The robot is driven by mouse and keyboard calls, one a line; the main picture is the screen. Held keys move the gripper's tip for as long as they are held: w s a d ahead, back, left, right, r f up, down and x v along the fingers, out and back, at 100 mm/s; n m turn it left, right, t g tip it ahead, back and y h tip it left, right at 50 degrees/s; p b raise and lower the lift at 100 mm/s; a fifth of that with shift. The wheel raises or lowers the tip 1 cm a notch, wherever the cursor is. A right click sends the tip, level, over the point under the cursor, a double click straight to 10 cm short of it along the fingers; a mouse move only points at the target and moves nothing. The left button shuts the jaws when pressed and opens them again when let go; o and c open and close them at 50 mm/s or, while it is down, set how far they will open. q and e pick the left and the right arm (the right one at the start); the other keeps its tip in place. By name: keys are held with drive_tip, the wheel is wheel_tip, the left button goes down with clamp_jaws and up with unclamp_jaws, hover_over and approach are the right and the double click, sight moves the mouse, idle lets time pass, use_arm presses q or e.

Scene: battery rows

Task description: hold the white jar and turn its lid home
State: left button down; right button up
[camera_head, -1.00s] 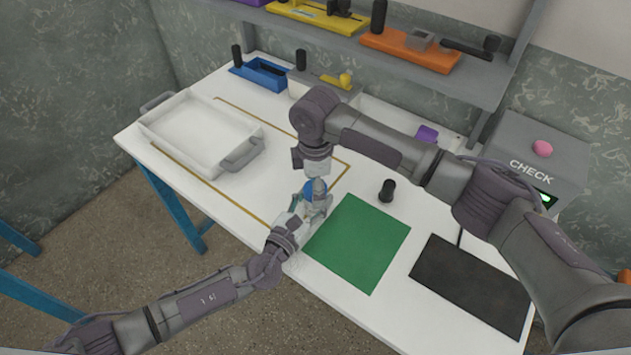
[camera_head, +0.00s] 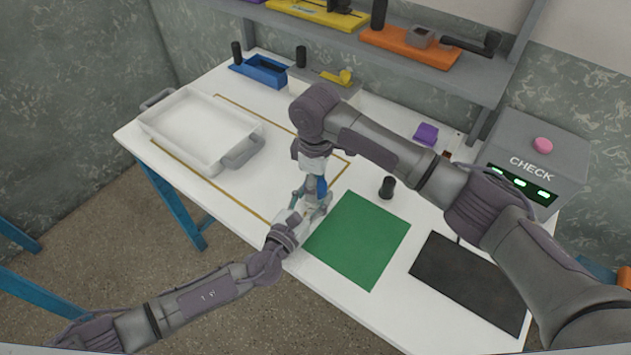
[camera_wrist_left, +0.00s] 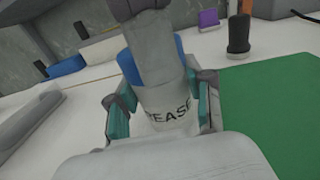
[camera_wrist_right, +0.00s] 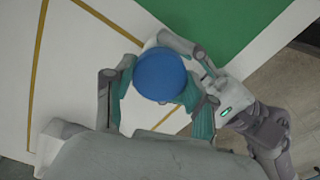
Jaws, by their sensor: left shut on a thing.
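The white jar (camera_wrist_left: 170,112) stands upright, part of its dark lettering showing in the left wrist view. My left gripper (camera_head: 308,212) is shut on its body, one teal finger on each side. The blue lid (camera_wrist_right: 160,75) sits on top of the jar; it also shows in the left wrist view (camera_wrist_left: 129,66), partly hidden by my right gripper. My right gripper (camera_wrist_right: 160,100) points down from above, its fingers open on either side of the lid. Whether the lid is fully seated cannot be told.
A white tray (camera_head: 160,152) stands at the left of the table. A green mat (camera_head: 358,240), a black pad (camera_head: 470,283) and a black knob (camera_head: 387,188) lie to the right. A grey CHECK box (camera_head: 545,150) stands at the back right.

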drive_tip(key=o, duration=0.4)
drive_tip(key=shift+r, duration=2.25)
drive_tip(key=shift+c, duration=0.3)
wheel_tip(320, 180, up, 4)
drive_tip(key=shift+f+n, duration=0.25)
drive_tip(key=shift+n, duration=0.05)
drive_tip(key=shift+f, duration=0.1)
drive_tip(key=shift+f, duration=3.95)
